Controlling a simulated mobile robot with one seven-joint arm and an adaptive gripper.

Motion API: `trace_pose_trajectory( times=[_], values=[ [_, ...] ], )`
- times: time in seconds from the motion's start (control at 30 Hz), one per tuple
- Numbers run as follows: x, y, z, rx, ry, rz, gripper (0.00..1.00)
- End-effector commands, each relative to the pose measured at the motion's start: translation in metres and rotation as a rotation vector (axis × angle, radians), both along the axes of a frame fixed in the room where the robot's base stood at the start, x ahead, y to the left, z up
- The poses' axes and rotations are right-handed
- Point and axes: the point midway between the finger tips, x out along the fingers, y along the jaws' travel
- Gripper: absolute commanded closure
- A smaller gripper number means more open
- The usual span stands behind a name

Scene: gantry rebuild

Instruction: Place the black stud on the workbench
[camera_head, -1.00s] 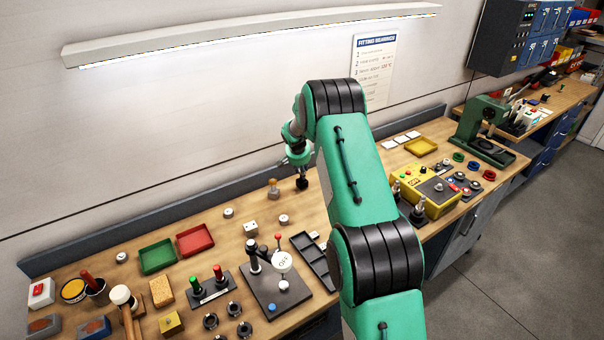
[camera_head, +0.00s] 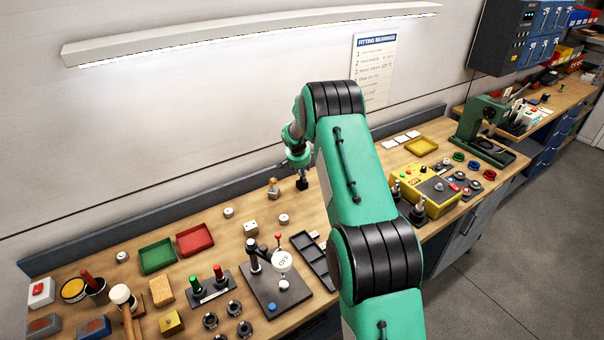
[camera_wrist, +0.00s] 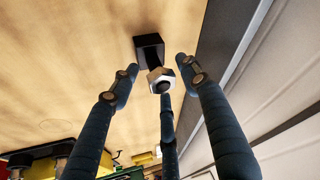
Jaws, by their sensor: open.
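The black stud, with a black square block (camera_wrist: 148,44) at its far end and a silver hex end (camera_wrist: 160,80) facing the camera, stands on the workbench in the wrist view. Its dark block (camera_head: 302,184) also shows on the workbench (camera_head: 318,205) in the head view, near the back edge. My gripper (camera_wrist: 158,68) is open. Its fingers spread around the silver end, with visible gaps at the left and right fingers. The third finger lies just below the silver end in the picture; I cannot tell if it touches. In the head view my gripper (camera_head: 300,168) is directly above the block.
A wood-and-metal stamp-like piece (camera_head: 273,188) stands just left of the stud. Red (camera_head: 195,240) and green (camera_head: 157,257) trays lie further left. A dark compartment tray (camera_head: 312,258) is in front. A yellow control box (camera_head: 428,190) stands right of my arm. The back ledge (camera_head: 230,200) is close behind.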

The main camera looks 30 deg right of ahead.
Motion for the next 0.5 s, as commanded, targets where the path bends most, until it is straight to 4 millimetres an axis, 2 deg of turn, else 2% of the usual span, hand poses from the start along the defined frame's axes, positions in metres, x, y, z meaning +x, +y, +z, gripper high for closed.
trace_pose_trajectory(
  times=[0.27,0.5],
  values=[
    [-0.001,0.002,0.009,0.0,-0.001,0.0,0.54],
    [-0.008,0.009,0.033,-0.001,-0.002,0.0,0.54]
  ],
)
